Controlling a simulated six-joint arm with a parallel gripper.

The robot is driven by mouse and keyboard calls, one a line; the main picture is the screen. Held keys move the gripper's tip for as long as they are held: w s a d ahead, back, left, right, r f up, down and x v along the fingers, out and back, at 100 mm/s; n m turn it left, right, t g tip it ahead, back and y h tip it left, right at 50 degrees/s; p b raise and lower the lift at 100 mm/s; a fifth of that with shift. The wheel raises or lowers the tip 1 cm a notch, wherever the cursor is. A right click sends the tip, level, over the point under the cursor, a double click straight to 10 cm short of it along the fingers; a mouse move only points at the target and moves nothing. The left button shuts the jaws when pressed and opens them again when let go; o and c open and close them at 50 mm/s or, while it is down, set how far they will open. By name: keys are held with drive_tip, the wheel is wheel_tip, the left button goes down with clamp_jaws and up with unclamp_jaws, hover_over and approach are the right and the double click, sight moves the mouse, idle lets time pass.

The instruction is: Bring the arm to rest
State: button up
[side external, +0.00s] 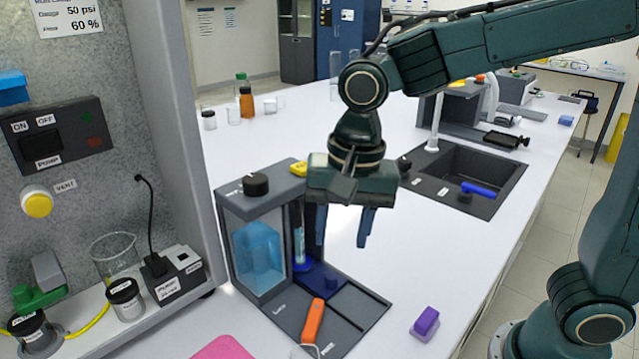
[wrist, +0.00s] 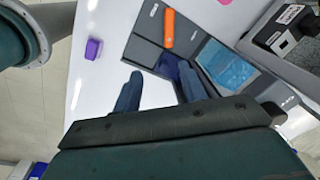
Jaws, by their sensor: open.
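My gripper (side external: 343,228) hangs pointing down from my arm in the side external view, above the white bench beside the membrane rig. Its two blue fingers are apart with nothing between them. In the wrist view the open fingers (wrist: 158,92) show over the rig's dark base. The rig (side external: 258,212) is a grey frame with a blue-filled clear tank and a black knob on top. An orange-handled tool (side external: 313,321) lies on its base plate. A blue-tinted vial (side external: 299,245) stands in the rig, just left of my gripper; its lower part meets a dark blue holder.
A purple block (side external: 425,324) lies on the bench right of the base plate. A pink pad (side external: 222,348) is at the front edge. A sink (side external: 465,176) is at the back right. A tall grey panel (side external: 85,120) with a pump switch stands left. The bench between rig and sink is clear.

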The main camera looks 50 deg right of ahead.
drive_tip(key=s+d+r+n+t, duration=0.3)
drive_tip(key=s+d+n, duration=0.6)
drive_tip(key=s+d, duration=0.3)
drive_tip(key=d+t, duration=0.1)
drive_tip(key=d, duration=0.2)
drive_tip(key=shift+s+t+h, duration=0.3)
